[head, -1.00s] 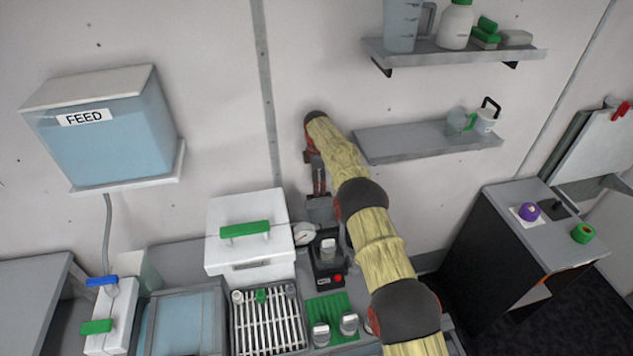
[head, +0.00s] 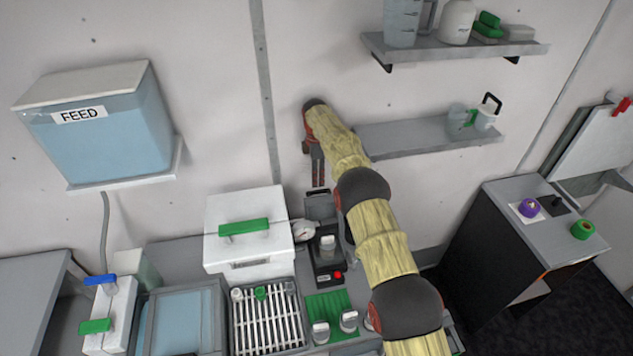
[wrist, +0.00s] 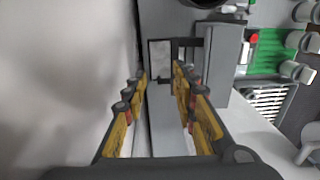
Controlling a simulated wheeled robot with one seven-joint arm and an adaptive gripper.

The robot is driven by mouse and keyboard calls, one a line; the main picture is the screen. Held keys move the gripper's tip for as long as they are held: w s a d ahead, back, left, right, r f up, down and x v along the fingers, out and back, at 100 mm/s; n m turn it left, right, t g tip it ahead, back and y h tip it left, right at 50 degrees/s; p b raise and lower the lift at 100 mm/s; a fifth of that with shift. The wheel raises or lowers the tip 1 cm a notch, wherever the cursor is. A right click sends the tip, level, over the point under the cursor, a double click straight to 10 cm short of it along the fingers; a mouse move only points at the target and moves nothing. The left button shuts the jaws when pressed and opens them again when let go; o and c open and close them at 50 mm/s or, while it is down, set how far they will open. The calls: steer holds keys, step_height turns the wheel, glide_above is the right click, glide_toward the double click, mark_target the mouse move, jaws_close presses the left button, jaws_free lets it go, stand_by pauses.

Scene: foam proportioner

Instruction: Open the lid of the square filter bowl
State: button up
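A small grey square box (head: 319,208) stands by the wall behind the black device, and I take it to be the square filter bowl. Its upper part shows in the wrist view as a pale square panel with a dark frame (wrist: 160,58). I cannot tell whether its lid is raised. My gripper (head: 318,183) points down just above it, close to the wall. In the wrist view my gripper (wrist: 160,75) has its fingers apart, one on each side of the line to the panel. I see nothing held between them; contact with the box is unclear.
A white box with a green handle (head: 243,228) and a round gauge (head: 303,231) stand left of the grey box. A black device with a red button (head: 337,274) stands in front. A wall shelf (head: 430,140) is close right of my arm. The wall is very near my gripper.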

step_height(320, 180, up, 7)
steer(key=shift+w+f+t, duration=0.2)
steer(key=shift+w+t, duration=0.1)
steer(key=shift+w, duration=0.1)
steer(key=shift+a+f, duration=0.1)
